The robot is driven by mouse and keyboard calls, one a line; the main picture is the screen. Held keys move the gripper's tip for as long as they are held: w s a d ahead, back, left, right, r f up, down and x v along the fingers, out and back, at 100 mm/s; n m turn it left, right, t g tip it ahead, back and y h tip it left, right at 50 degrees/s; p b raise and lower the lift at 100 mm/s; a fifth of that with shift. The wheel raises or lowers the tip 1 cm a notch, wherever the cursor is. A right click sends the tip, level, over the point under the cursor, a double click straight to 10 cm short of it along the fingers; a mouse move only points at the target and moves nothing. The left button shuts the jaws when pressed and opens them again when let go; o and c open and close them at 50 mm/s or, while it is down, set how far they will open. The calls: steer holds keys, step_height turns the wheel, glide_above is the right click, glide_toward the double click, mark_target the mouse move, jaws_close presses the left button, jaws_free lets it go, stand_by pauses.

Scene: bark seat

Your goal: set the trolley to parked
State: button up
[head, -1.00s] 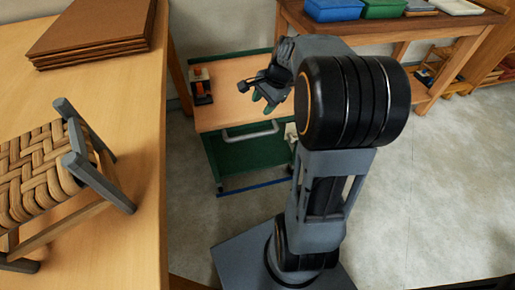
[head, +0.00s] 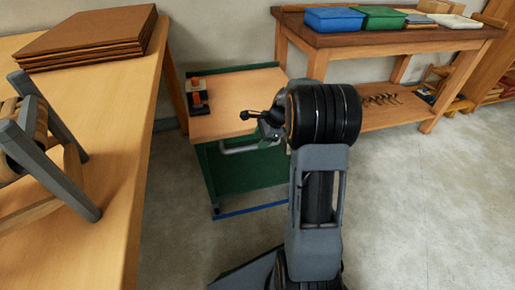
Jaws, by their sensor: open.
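The trolley (head: 222,126) stands between the workbench and the back table, with a wooden top, green frame and lower panel, and a grey handle (head: 240,149) on its near side. A blue bar (head: 250,210) runs along its bottom near edge. A small black unit with orange and pale parts (head: 198,97) sits at the top's far left corner. My gripper (head: 269,124) is over the right part of the trolley, near the handle, largely hidden by my wrist; it is open. I cannot tell whether it touches the trolley.
The workbench (head: 105,130) on the left holds a stack of brown boards (head: 90,40) and a woven seat with grey legs (head: 50,140). The back table (head: 400,36) holds a blue box (head: 335,19) and a green box (head: 384,18). Floor (head: 430,190) on the right is clear.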

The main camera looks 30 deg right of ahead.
steer(key=shift+b+x, duration=0.5)
steer(key=shift+x, duration=1.35)
steer(key=shift+c, duration=0.5)
jaws_close()
steer(key=shift+r, duration=0.1)
